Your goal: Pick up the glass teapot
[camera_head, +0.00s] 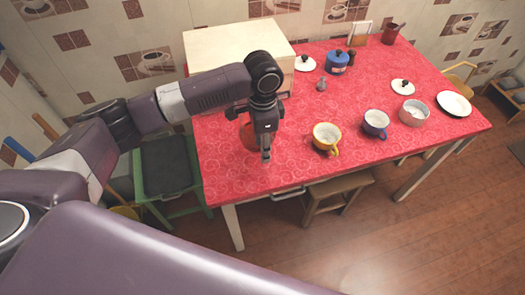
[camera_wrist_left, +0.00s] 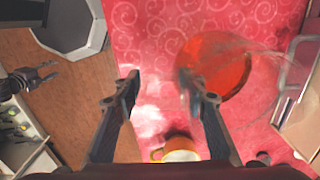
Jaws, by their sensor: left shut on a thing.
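The glass teapot (camera_wrist_left: 214,66) shows in the left wrist view as a clear vessel with an orange-red body. It stands on the red-covered table, and in the head view its orange-red side (camera_head: 247,136) is partly hidden behind my left gripper (camera_head: 266,156). In the left wrist view the left fingers (camera_wrist_left: 163,100) straddle a blurred, see-through part beside the body, likely the handle. They are shut on it. My right gripper (camera_wrist_left: 46,75) shows small at the left edge of that view, with its fingers apart and empty.
A yellow cup (camera_head: 326,137), a blue cup (camera_head: 376,123) and a white bowl (camera_head: 414,112) stand right of my gripper. A blue pot (camera_head: 337,62) is further back. A large pale box (camera_head: 228,46) stands behind the arm. The table's front edge is clear.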

